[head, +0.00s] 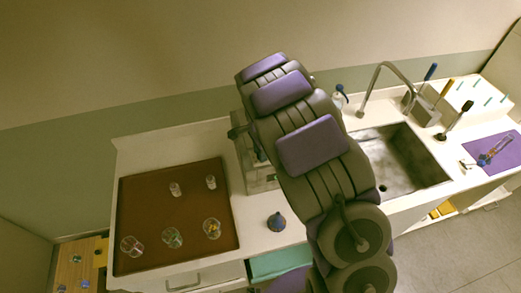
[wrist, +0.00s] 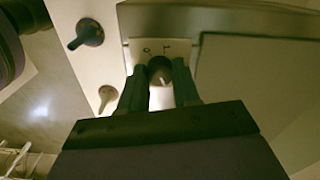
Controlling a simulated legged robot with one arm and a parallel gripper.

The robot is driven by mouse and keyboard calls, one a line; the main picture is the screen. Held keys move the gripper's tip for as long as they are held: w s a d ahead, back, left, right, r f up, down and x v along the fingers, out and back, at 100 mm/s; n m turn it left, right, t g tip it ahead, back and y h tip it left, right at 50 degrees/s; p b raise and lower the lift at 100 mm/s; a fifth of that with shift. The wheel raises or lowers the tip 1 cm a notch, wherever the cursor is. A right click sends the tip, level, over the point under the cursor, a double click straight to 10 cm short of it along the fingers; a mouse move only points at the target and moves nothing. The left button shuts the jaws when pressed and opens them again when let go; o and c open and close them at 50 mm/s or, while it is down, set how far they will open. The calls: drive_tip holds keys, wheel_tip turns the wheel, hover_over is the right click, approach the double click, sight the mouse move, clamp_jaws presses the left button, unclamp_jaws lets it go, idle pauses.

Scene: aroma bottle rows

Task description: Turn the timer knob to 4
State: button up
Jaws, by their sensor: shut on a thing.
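The timer knob (wrist: 160,70) is a small dark round knob on a pale panel (wrist: 137,54) in the wrist view. My gripper (wrist: 161,74) is shut on it, one dark finger on each side. A light mark shows just below the knob's dark part. Small markings stand on the panel above the knob, too blurred to read surely; the number 4 cannot be made out. In the head view, my arm covers much of the grey appliance (head: 240,158) on the counter, and the knob and fingertips cannot be made out there.
A brown tray (head: 150,215) with several glass vessels stands left on the counter (head: 258,240). A blue-topped object (head: 276,222) sits near the front edge. Right are a sink (head: 405,165), faucet (head: 373,80) and purple mat (head: 485,158). The wrist view shows two dark, handled objects (wrist: 88,33) (wrist: 106,95) beside the panel.

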drive_tip(key=shift+w+r+m, duration=0.2)
drive_tip(key=shift+m, duration=0.4)
drive_tip(key=shift+a, duration=0.1)
drive_tip(key=o, duration=0.9)
drive_tip(key=shift+f, duration=0.1)
drive_tip(key=shift+c, duration=0.2)
drive_tip(key=shift+o, duration=1)
drive_tip(key=shift+s, duration=0.1)
wheel_tip(320, 180, up, 17)
